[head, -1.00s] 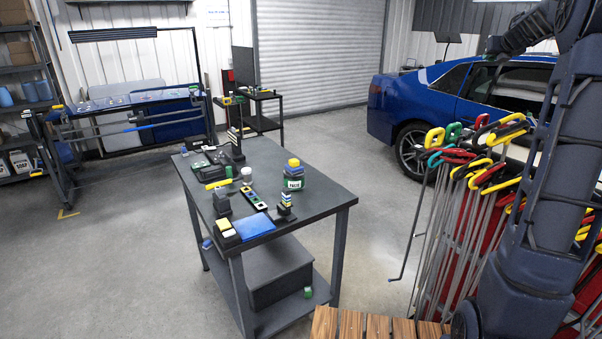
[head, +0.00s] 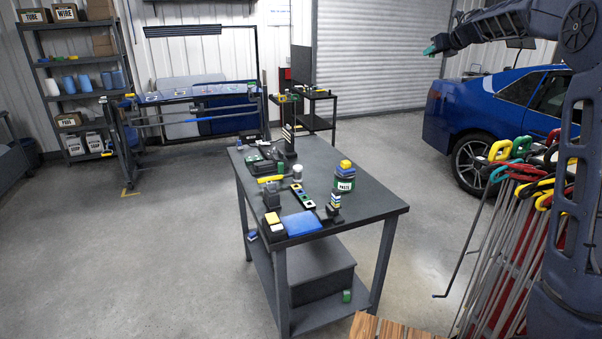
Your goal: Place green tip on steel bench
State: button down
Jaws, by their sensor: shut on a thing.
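The steel bench (head: 372,208) is a dark grey table in the middle of the head view, with a lower shelf. Its top holds several small items, mostly towards its left side; its right part is bare. My gripper (head: 432,50) is high in the upper right, in front of the roller door and beyond the bench's right side in the picture. It is shut on a small green piece, the green tip (head: 429,50), of which only a little shows. The gripper is well apart from the bench.
On the bench are a blue pad (head: 300,225), a paste jar (head: 344,184) and a dark upright stand (head: 288,140). A rack of long rods (head: 510,230) with coloured handles stands at right, near a blue car (head: 490,110). Floor left of the bench is clear.

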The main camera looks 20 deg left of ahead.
jog(key=s+a+n+g+y, duration=0.15)
jog(key=s+a, duration=0.25)
jog(key=a, duration=0.7)
jog(key=s+a+n+g+y, duration=0.1)
jog(key=s+a+n+g, duration=0.15)
jog(key=a, duration=0.85)
jog(key=n+g+y, duration=0.2)
jog(key=n, duration=0.1)
send_over(313, 192)
notch_tip(313, 192, down, 35)
jog(key=shift+s+f+m+t, duration=0.1)
jog(key=shift+f+m+t, duration=0.2)
jog(key=shift+m, duration=0.1)
notch_tip(313, 192, down, 20)
jog(key=shift+r, duration=0.1)
jog(key=c, duration=1.6)
grip_release()
